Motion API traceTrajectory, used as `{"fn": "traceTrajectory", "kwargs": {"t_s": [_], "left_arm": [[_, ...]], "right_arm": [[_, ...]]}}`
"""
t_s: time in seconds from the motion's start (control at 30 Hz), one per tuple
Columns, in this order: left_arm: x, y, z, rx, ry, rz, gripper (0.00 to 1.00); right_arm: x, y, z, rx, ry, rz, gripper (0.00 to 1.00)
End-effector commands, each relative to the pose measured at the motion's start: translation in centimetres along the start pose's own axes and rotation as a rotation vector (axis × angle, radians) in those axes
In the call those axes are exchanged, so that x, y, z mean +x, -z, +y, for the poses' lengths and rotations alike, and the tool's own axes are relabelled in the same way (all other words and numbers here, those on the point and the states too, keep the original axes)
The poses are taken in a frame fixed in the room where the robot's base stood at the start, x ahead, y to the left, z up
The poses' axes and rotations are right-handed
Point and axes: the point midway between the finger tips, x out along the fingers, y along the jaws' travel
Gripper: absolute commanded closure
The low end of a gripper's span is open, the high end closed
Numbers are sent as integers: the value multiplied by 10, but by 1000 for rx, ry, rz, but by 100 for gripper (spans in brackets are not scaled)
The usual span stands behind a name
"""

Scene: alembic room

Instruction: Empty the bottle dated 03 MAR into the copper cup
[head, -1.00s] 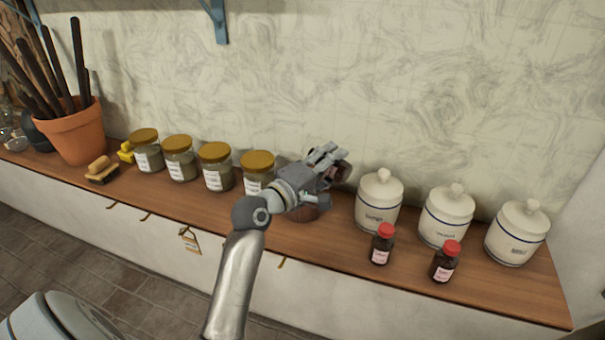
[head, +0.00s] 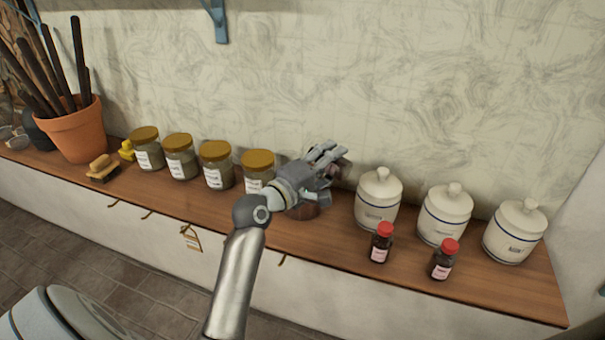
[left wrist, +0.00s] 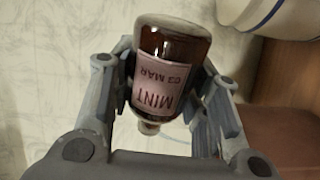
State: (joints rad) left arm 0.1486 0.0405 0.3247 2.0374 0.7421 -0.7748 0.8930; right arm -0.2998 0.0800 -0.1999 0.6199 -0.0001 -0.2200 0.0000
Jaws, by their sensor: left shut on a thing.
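My left gripper (head: 328,165) is shut on a brown glass bottle (left wrist: 172,45). Its pink label reads MINT, 03 MAR in the left wrist view. The bottle lies roughly on its side, its narrow neck end (left wrist: 148,128) towards the bottom of that view; no cap shows clearly. In the head view the bottle is mostly hidden behind the fingers. I cannot tell whether liquid is running out. My right gripper is not in view.
Two red-capped brown bottles (head: 381,243) (head: 444,260) stand at the wooden shelf's (head: 500,297) front, before several white lidded canisters (head: 378,200). Several gold-lidded jars (head: 216,166), a brush (head: 102,168) and a terracotta pot (head: 75,132) stand left. The wall is close behind.

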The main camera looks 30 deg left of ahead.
Motion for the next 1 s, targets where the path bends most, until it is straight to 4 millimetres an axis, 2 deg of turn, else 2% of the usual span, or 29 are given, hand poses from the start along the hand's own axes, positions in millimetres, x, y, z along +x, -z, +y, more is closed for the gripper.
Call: {"fn": "traceTrajectory", "kwargs": {"t_s": [1.0], "left_arm": [[0,2,7,-107,-1,1,85]], "right_arm": [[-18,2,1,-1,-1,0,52]]}}
